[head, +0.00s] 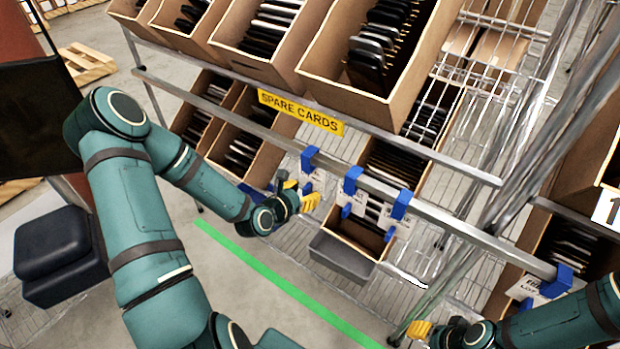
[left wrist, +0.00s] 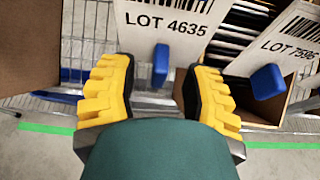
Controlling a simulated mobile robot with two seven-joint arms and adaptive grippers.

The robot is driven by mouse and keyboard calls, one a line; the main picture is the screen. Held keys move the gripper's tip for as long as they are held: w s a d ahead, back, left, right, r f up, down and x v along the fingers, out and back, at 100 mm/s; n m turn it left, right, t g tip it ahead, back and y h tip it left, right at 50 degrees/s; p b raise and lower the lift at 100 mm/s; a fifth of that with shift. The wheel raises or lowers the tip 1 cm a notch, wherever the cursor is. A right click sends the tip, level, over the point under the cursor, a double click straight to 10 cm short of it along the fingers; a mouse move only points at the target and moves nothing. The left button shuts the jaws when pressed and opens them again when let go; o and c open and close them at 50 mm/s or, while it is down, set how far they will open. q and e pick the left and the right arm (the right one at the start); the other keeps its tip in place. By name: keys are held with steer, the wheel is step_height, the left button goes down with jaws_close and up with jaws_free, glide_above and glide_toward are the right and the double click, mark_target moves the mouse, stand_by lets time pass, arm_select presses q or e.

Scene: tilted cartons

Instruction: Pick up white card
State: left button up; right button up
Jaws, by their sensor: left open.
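Several white cards hang from blue clips on the metal rail. In the left wrist view the card marked LOT 4635 (left wrist: 165,28) is straight ahead, its lower part near my left gripper's fingertips. A blue clip end (left wrist: 161,62) shows in front of it. The card marked LOT 7596 (left wrist: 285,45) hangs to its right. My left gripper (left wrist: 160,88) is open with nothing held; its yellow fingers lie to either side of the card's lower end. In the head view my left gripper (head: 299,199) is by the leftmost cards. My right gripper (head: 420,329) is at the bottom, its jaws unclear.
A yellow SPARE CARDS sign (head: 300,111) is fixed to the upper rail. Tilted cartons (head: 340,70) of dark items fill the rack. A grey bin (head: 340,258) sits below the cards. Metal posts stand at the right. Floor with a green line (head: 270,275) is open in front.

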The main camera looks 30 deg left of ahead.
arm_select(q)
steer(key=shift+x, duration=0.9)
steer(key=shift+s, duration=0.1)
jaws_close()
